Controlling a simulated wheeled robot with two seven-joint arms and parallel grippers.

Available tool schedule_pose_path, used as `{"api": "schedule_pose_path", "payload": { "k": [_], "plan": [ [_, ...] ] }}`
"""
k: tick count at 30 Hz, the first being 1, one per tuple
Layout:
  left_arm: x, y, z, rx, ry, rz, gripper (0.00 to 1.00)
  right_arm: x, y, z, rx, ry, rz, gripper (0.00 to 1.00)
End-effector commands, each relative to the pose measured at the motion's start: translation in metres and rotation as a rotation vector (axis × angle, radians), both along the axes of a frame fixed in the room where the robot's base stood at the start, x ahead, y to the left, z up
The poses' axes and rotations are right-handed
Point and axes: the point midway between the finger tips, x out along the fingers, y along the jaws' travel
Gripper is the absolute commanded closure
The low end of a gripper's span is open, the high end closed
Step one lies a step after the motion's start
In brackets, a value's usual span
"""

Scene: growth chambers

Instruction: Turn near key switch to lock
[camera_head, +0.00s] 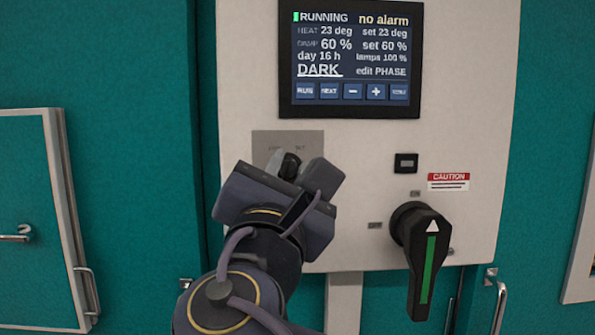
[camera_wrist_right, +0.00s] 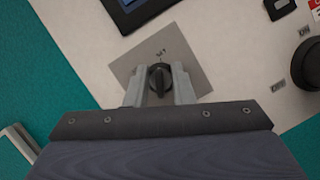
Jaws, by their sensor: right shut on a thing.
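The near key switch (camera_wrist_right: 159,78) is a dark knob on a grey square plate (camera_wrist_right: 196,72) on the control panel. In the head view the knob (camera_head: 289,166) shows just beyond my gripper, and the plate (camera_head: 305,139) is partly covered, its lettering mostly hidden. My right gripper (camera_head: 292,172) is at the switch. In the wrist view its two fingers (camera_wrist_right: 159,92) stand on either side of the knob and are shut on it. The knob's exact turn position is hard to tell. My left gripper is not in view.
Above is a screen (camera_head: 350,60) reading RUNNING, no alarm and DARK. To the right are a small black display (camera_head: 405,163), a caution label (camera_head: 448,181) and a large black rotary handle (camera_head: 421,255) with a green stripe. Teal doors flank the panel.

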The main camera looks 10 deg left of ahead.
Motion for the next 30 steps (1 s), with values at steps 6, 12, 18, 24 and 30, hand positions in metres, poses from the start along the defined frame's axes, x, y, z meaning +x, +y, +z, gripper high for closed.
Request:
{"api": "schedule_pose_path", "payload": {
  "k": [6, 12, 18, 24, 30],
  "plan": [
    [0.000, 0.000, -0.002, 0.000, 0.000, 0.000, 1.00, 0.000, -0.001, -0.001, -0.116, -0.032, 0.001, 1.00],
    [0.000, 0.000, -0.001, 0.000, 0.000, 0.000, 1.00, 0.000, -0.001, -0.001, -0.284, -0.079, 0.000, 1.00],
    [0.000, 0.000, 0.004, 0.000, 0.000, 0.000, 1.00, 0.001, -0.001, 0.001, -0.469, -0.132, -0.001, 1.00],
    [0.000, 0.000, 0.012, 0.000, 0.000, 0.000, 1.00, 0.000, 0.000, 0.001, -0.645, -0.182, 0.001, 1.00],
    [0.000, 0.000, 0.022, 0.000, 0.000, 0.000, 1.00, 0.000, 0.000, 0.002, -0.792, -0.224, 0.000, 1.00]
  ]
}}
